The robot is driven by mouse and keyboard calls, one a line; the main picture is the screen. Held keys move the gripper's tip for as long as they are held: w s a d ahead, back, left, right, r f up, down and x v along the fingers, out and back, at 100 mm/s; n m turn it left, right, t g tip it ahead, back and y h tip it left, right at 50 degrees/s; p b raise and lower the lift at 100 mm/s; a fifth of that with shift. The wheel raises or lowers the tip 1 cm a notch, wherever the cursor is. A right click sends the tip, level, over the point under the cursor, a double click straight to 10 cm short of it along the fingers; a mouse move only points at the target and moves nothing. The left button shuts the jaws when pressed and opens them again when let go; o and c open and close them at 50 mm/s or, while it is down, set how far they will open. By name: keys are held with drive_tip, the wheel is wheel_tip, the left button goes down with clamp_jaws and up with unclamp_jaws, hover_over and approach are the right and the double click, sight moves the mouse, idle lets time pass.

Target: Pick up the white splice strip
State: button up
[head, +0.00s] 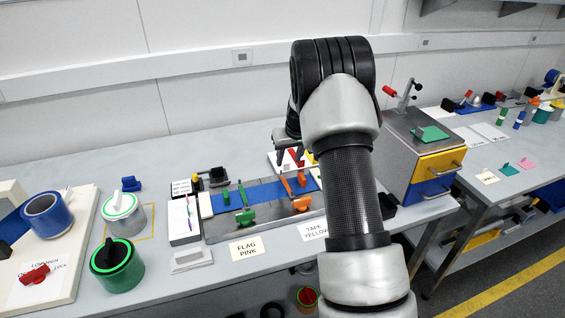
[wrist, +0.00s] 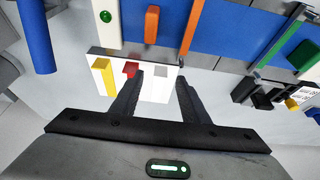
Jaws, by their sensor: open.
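My gripper (wrist: 161,72) is open, its two dark fingers pointing at a white holder (wrist: 116,54) in the wrist view. The holder carries a yellow strip (wrist: 104,76), a red strip (wrist: 131,69) and a white strip (wrist: 160,88). The white strip shows between my fingers; whether they touch it I cannot tell. In the head view my gripper (head: 287,153) is over the white holder (head: 275,161) at the back of the bench, and my arm hides part of that area.
A grey plate with a blue band (head: 229,198) and green and orange clamps lies just in front of the holder. A grey cabinet with yellow and blue drawers (head: 438,163) stands to the right.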

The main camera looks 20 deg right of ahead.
sight(287, 171)
drive_tip(key=x, duration=0.3)
drive_tip(key=shift+w+f, duration=0.3)
drive_tip(key=c, duration=0.9)
drive_tip(key=shift+r, duration=0.1)
wheel_tip(287, 171, up, 10)
drive_tip(key=a, duration=0.1)
drive_tip(key=s+a+p, duration=0.1)
drive_tip(key=s+a, duration=0.2)
drive_tip(key=s, duration=0.1)
drive_tip(key=s+a+f+p, duration=0.1)
drive_tip(key=s+a, duration=0.2)
drive_tip(key=s, duration=0.2)
drive_tip(key=s+a+p, duration=0.1)
drive_tip(key=s+a, duration=0.2)
drive_tip(key=s, duration=0.2)
drive_tip(key=shift+a+f, duration=0.1)
drive_tip(key=shift+f, duration=0.3)
